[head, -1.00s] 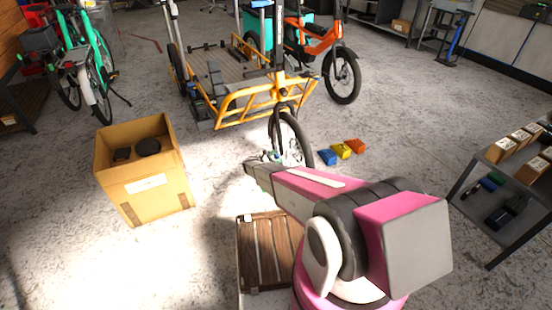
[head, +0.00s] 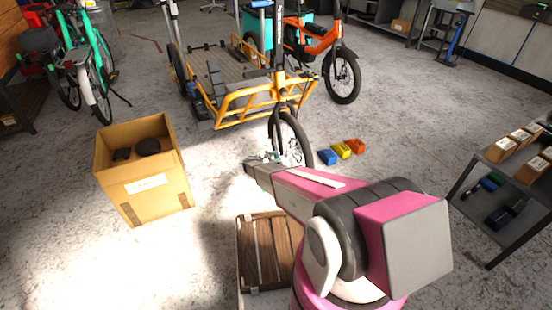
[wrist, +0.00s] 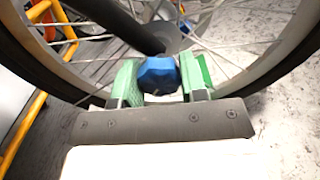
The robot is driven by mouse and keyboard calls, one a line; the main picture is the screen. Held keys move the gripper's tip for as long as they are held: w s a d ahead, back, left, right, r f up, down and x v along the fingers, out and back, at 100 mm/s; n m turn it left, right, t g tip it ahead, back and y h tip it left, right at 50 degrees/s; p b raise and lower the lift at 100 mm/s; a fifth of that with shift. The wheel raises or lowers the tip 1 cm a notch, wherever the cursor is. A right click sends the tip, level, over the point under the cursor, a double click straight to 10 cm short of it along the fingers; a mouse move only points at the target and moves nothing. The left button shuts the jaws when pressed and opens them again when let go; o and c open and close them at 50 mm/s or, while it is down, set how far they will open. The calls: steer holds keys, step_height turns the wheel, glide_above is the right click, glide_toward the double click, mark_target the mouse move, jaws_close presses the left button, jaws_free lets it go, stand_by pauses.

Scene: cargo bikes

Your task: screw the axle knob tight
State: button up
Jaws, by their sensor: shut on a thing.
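The blue axle knob (wrist: 157,75) sits at the hub of the cargo bike's front wheel, in the middle of the wrist view. My gripper (wrist: 162,80) has its green fingertips on either side of the knob and is shut on it. Spokes and the dark fork leg (wrist: 135,27) show just behind the knob. In the head view my gripper (head: 262,160) reaches the front wheel (head: 293,142) of the yellow cargo bike (head: 262,98). The knob is too small to make out clearly there.
A cardboard box (head: 150,195) with dark items stands on the left. Blue, yellow and orange blocks (head: 342,151) lie right of the wheel. A slatted wooden crate (head: 262,225) is near my base. A grey shelf (head: 505,190) stands at right. The floor around the wheel is mostly clear.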

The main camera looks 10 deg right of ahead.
steer(key=m, duration=0.4)
steer(key=shift+m, duration=0.3)
steer(key=m, duration=0.4)
steer(key=shift+m, duration=0.3)
steer(key=m, duration=0.4)
steer(key=shift+m, duration=1.9)
steer(key=o, duration=0.9)
steer(key=v, duration=1)
steer(key=shift+s+a, duration=0.15)
steer(key=shift+a, duration=0.25)
